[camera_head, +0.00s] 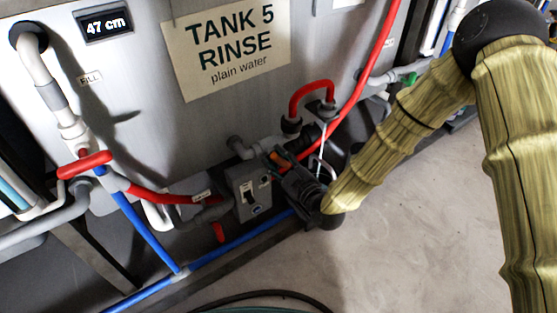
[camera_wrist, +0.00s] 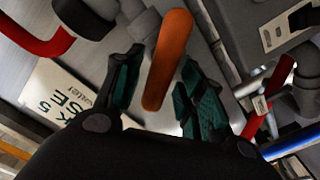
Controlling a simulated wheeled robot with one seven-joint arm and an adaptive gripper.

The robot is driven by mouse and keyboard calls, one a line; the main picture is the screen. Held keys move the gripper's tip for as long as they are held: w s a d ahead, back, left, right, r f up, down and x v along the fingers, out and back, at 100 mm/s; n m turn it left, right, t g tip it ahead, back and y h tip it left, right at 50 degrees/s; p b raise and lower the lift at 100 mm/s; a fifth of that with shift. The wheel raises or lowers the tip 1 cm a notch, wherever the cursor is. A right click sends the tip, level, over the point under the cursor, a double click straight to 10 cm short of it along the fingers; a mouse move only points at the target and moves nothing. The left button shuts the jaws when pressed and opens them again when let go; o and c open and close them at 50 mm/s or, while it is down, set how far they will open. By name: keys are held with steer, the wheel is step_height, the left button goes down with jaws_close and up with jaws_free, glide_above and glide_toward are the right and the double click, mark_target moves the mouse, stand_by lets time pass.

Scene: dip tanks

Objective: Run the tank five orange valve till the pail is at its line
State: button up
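The orange valve handle (camera_head: 279,160) is low on the front of tank five (camera_head: 150,80). It shows large in the wrist view (camera_wrist: 168,60), lying lengthwise between the two teal-padded fingers of my gripper (camera_wrist: 160,62). The fingers stand apart, with gaps visible beside the handle. In the head view my gripper (camera_head: 292,178) is right at the handle and partly hides it. A dark rounded shape with a thin white bail (camera_head: 322,150) is behind my gripper and may be the pail. I cannot see its line or any water level.
A sign (camera_head: 228,45) reads TANK 5 RINSE, plain water. A display (camera_head: 104,25) reads 47 cm. A grey switch box (camera_head: 250,188), red pipe (camera_head: 365,75), red handle (camera_head: 84,165) and blue pipe (camera_head: 235,245) crowd the tank front. Open floor (camera_head: 400,240) is on the near side.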

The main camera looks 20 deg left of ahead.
steer(key=shift+d, duration=0.1)
steer(key=v, duration=1.2)
stand_by(0.4)
